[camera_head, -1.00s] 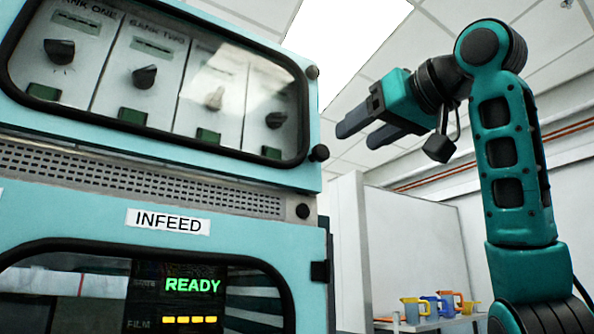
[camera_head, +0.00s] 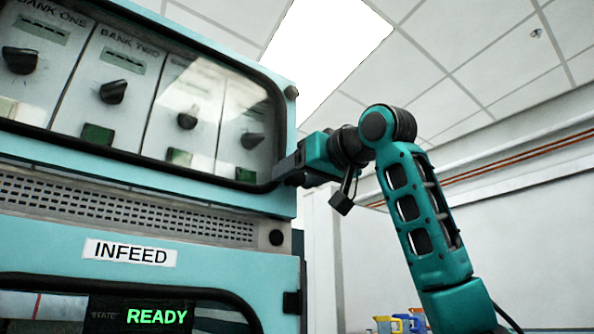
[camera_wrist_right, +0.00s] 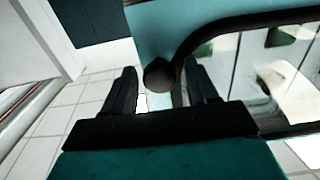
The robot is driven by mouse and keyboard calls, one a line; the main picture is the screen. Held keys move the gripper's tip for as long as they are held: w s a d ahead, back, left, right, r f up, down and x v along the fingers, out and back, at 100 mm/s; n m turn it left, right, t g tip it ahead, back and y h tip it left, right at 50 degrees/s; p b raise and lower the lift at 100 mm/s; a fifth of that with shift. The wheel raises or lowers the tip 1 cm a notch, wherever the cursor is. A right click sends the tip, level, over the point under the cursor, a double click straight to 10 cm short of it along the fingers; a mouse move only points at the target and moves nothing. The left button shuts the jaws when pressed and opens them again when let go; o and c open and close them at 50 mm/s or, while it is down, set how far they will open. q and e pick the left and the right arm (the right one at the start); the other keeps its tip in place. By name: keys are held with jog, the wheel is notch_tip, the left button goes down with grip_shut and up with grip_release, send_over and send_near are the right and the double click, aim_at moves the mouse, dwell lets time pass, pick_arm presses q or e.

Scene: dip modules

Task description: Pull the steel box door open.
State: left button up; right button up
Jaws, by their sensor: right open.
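The box door (camera_head: 200,189) is a pale blue frame around a black-edged window, high on the left in the head view. It looks closed. In the wrist view its frame (camera_wrist_right: 158,25) fills the upper middle. A dark round knob (camera_wrist_right: 158,74) stands on this frame, between the two fingers of my right gripper (camera_wrist_right: 159,88). The fingers are open, one on each side of the knob; whether either touches it is unclear. In the head view my right gripper (camera_head: 291,177) is at the door's lower right corner and hides the knob. My left gripper is not in view.
Behind the window are several dark dials (camera_head: 113,91) and green switches. Below is a perforated strip (camera_head: 120,209), then a panel labelled INFEED (camera_head: 129,253) with a lit READY display (camera_head: 157,316). Colored jugs (camera_head: 400,323) stand far back at lower right. Space right of the cabinet is open.

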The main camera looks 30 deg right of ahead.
jog(key=shift+w, duration=0.25)
grip_shut()
dwell(0.4)
jog(key=shift+a, duration=0.1)
